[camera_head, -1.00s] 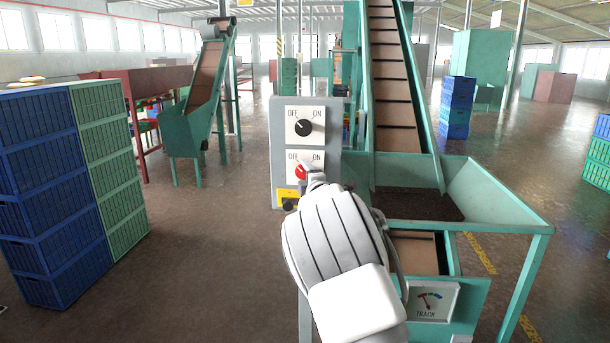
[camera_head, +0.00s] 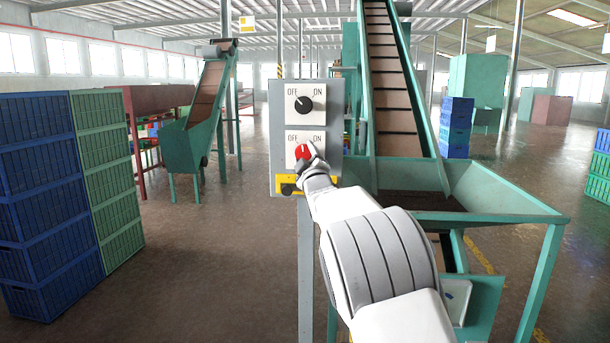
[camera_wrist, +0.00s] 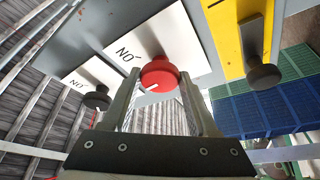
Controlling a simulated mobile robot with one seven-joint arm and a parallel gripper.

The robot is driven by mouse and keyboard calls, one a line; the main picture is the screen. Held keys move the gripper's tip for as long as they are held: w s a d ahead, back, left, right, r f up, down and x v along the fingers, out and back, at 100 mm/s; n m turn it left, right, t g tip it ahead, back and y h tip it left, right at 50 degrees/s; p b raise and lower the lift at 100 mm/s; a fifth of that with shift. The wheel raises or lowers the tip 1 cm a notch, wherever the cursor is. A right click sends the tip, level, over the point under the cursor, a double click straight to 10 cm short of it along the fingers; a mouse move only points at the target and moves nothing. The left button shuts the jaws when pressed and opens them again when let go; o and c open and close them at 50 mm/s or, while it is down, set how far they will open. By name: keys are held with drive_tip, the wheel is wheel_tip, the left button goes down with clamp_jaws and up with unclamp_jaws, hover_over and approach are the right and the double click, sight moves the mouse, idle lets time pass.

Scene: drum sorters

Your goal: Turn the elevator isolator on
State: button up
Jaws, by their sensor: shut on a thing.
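A grey control box (camera_head: 275,125) on a post faces me. Its upper plate has a black knob (camera_head: 304,105) between OFF and ON, its pointer toward OFF. Its lower plate, also marked OFF and ON, has a red knob (camera_head: 302,152). A yellow plate (camera_head: 284,180) is below. My gripper (camera_head: 312,158) is at the red knob. In the wrist view, my gripper (camera_wrist: 160,82) has its fingers either side of the red knob (camera_wrist: 160,70), shut on it. A white pointer line shows on the knob, but its exact setting is hard to read.
A green hopper (camera_head: 500,185) with an inclined belt conveyor (camera_head: 393,90) stands right behind the box. Blue crates (camera_head: 40,190) and green crates (camera_head: 105,150) are stacked at the left. The floor between the crates and the box is clear.

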drive_tip(key=m+t+h+b, duration=0.1)
drive_tip(key=m+b, duration=0.1)
drive_tip(key=m, duration=0.1)
drive_tip(key=m+b, duration=0.1)
drive_tip(key=m, duration=0.2)
drive_tip(key=shift+a+f+t+h+b, duration=0.1)
drive_tip(key=shift+f+t+h+b, duration=0.1)
drive_tip(key=shift+t+h+b, duration=0.2)
drive_tip(key=m+h, duration=0.1)
drive_tip(key=m, duration=0.2)
drive_tip(key=shift+r+m+t+h, duration=0.1)
drive_tip(key=shift+m+t+h, duration=0.2)
drive_tip(key=shift+t+h, duration=0.1)
drive_tip(key=shift+a+m+h+p, duration=0.1)
drive_tip(key=shift+m+h+p, duration=0.15)
drive_tip(key=shift+m+h, duration=0.7)
drive_tip(key=shift+a+m+h+p, duration=0.1)
drive_tip(key=shift+m+h+p, duration=0.25)
drive_tip(key=shift+m, duration=1.3)
drive_tip(key=o, duration=1.3)
drive_tip(key=shift+o, duration=0.2)
drive_tip(key=v, duration=1.7)
drive_tip(key=shift+s, duration=0.15)
